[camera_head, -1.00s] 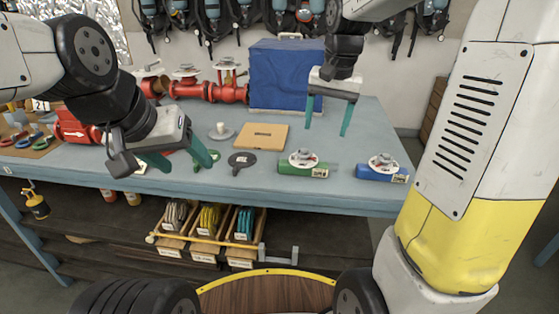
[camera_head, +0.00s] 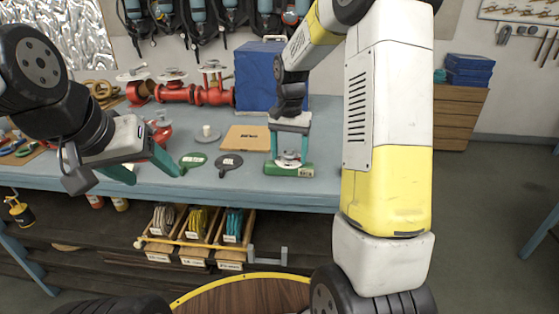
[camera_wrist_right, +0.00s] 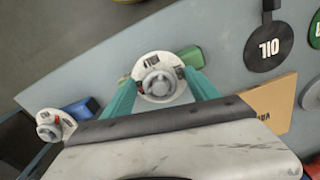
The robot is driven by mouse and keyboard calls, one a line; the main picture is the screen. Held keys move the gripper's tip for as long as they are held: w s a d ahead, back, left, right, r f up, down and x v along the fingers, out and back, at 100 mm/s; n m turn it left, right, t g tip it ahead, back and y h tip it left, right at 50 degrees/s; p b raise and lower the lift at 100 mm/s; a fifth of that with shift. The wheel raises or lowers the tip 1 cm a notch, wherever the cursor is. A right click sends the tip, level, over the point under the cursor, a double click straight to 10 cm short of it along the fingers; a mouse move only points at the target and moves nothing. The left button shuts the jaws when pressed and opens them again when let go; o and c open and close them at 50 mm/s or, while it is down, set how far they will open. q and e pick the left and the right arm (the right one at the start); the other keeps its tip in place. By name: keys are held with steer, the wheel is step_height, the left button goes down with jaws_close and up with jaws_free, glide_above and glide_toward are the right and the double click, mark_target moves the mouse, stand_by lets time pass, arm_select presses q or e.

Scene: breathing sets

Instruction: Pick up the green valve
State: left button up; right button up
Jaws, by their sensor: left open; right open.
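The green valve (camera_head: 289,170) lies on the blue-grey workbench (camera_head: 235,197), a green body with a round pale flange and handwheel on top. My right gripper (camera_head: 289,158) is open and points down at it, one teal finger on each side of the flange. In the right wrist view, the valve's flange (camera_wrist_right: 158,78) sits between the open fingertips, with part of its green body showing behind; whether the fingers touch it I cannot tell. My left gripper (camera_head: 146,168) is open and empty over the bench's left part.
A blue valve (camera_wrist_right: 78,111) lies beside the green one in the wrist view; my arm hides it in the head view.

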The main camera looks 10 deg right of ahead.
steer(key=shift+f, duration=0.2)
jaws_close()
steer(key=shift+r, duration=0.15)
stand_by(0.3)
